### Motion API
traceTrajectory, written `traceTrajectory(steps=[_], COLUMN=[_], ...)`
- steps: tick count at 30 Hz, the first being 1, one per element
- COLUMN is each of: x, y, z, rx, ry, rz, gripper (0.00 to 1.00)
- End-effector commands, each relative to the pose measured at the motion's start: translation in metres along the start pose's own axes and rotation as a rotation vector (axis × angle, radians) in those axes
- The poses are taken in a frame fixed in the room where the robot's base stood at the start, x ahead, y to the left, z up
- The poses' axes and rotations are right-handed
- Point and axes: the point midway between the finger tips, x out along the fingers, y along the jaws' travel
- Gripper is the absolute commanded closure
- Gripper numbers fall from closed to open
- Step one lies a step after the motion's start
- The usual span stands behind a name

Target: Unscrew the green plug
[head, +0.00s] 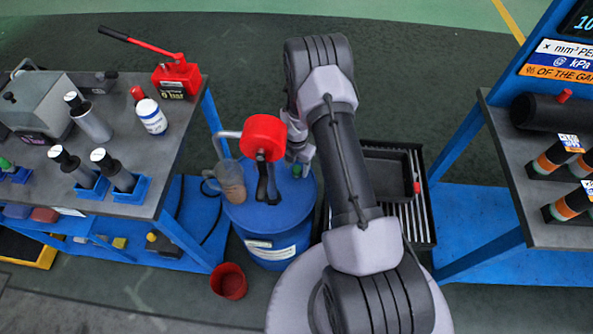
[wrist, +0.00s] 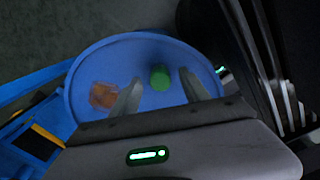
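The green plug (wrist: 160,77) sits on the top of the blue drum (head: 268,222), right of the lid's middle in the wrist view. In the head view, only a small bit of green shows beside my gripper (head: 298,150), which hides most of that area. In the wrist view my gripper (wrist: 160,80) is open. Its two fingers point at the lid, with the plug lying between the fingertips in the picture. I cannot tell how far above the plug they are, and no contact is clear.
A red-headed pump (head: 264,138) and a brownish mug (head: 228,180) stand on the drum, left of my gripper. A red bucket (head: 229,281) is on the floor. A slatted black tray (head: 424,200) lies right. Benches with tools stand on both sides.

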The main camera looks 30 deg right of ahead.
Motion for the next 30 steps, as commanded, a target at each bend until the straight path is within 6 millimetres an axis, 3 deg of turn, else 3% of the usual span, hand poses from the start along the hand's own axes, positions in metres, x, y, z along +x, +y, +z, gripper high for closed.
traceTrajectory(steps=[4,6,14,18,30], x=[0.0002,0.0003,0.0009,0.0029,0.0015], y=[-0.0002,-0.0003,-0.0003,0.0,-0.0005], z=[-0.0002,-0.0003,-0.0003,0.0001,-0.0003], rx=[0.001,0.001,0.023,0.309,0.924], ry=[0.001,0.001,0.001,0.0,0.0], rz=[0.0,-0.001,-0.001,0.0,-0.001], gripper=[0.47,0.54,0.54,0.54,0.54])
